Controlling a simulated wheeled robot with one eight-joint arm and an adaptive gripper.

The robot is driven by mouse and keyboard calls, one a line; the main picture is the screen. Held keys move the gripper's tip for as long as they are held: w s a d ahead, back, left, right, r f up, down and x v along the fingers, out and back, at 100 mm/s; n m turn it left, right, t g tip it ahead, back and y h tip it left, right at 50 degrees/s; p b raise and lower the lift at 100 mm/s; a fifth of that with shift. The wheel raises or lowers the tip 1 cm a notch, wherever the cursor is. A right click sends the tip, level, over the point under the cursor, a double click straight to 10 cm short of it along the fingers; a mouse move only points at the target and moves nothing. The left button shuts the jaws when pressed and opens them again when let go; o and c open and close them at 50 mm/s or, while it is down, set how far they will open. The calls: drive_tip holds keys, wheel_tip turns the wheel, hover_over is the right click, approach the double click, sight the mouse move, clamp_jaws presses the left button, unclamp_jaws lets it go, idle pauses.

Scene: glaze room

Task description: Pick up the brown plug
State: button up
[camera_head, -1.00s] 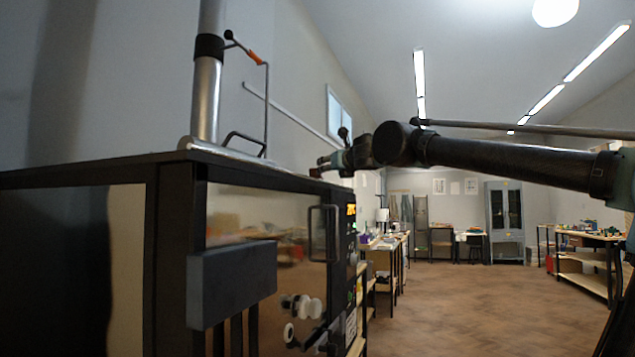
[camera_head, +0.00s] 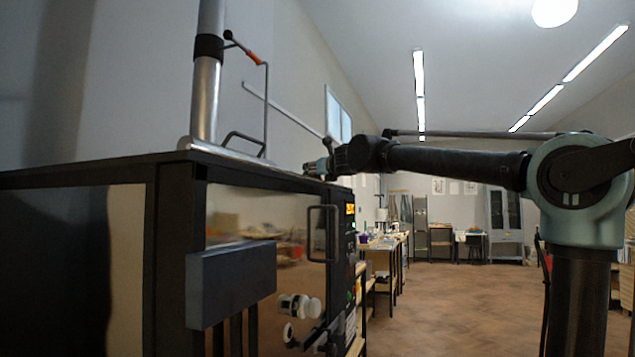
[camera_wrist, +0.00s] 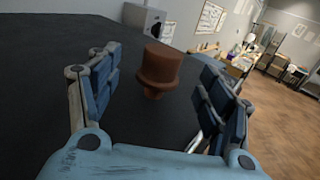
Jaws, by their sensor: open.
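The brown plug (camera_wrist: 159,69) stands upright on the dark top (camera_wrist: 45,50) of the black kiln-like cabinet, in the wrist view. It has a wide head and a narrower lower end. My gripper (camera_wrist: 158,88) is open, with one blue-padded finger to the left of the plug and one to the right. The plug is between or just beyond the fingertips, and neither finger visibly touches it. In the head view my gripper (camera_head: 318,168) is at the right edge of the cabinet top (camera_head: 110,170); the plug cannot be made out there.
A metal pipe (camera_head: 206,90) and a lever with an orange grip (camera_head: 252,58) rise from the cabinet top. A grey box (camera_wrist: 143,18) stands beyond the plug. Workbenches (camera_head: 385,250) line the wall behind. The wooden floor (camera_head: 450,300) to the right is clear.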

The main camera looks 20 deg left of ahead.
drive_tip(key=shift+x, duration=2.9)
drive_tip(key=shift+w+d+f, duration=0.1)
drive_tip(key=shift+d, duration=0.05)
drive_tip(key=c, duration=1.2)
